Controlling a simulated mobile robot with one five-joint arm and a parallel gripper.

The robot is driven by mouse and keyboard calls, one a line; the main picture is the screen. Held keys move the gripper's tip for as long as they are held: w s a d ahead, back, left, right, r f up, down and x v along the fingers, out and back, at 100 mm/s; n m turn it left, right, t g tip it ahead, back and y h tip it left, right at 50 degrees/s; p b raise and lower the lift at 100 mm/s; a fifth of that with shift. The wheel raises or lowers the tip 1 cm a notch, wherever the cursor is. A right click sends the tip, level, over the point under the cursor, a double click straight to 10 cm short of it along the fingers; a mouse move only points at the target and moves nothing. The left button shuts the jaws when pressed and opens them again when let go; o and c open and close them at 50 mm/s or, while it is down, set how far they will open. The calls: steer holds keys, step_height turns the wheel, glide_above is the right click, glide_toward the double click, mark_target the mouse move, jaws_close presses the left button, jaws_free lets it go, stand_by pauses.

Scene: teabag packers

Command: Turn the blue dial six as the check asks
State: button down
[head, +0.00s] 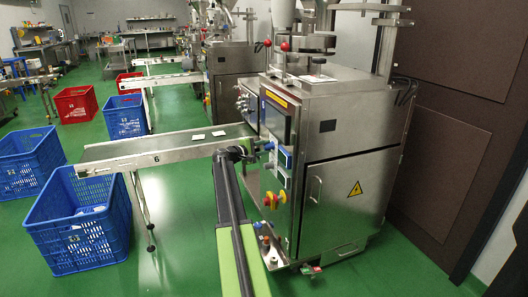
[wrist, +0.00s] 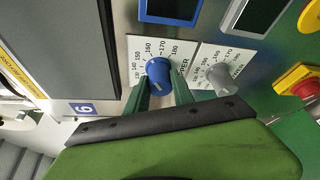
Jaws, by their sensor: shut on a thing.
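The blue dial (wrist: 158,72) sits on a white scale plate (wrist: 138,50) on the machine's panel in the wrist view. The scale's numbers run from about 120 to 180, with 150 and 160 near the dial's top. A small pale mark shows on the dial's lower face, but its exact reading is unclear. My gripper (wrist: 161,88) has its green fingers on either side of the dial and is shut on it. In the head view my gripper (head: 262,149) is at the panel of the nearest machine (head: 335,190). A blue 6 label (wrist: 84,108) is beside the panel.
A grey dial (wrist: 222,77) stands close to the right of the blue one. A red and yellow stop button (wrist: 303,87) is farther right.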

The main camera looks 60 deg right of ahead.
steer(key=shift+d+m+h+b, duration=0.2)
steer(key=shift+m+h+b, duration=0.1)
steer(key=shift+m, duration=0.2)
steer(key=c, duration=1.1)
jaws_free()
steer(key=shift+a, duration=0.1)
steer(key=shift+a, duration=0.15)
steer(key=p+v, duration=0.1)
steer(key=v, duration=1.6)
steer(key=shift+w+p, duration=0.1)
steer(key=shift+p, duration=0.25)
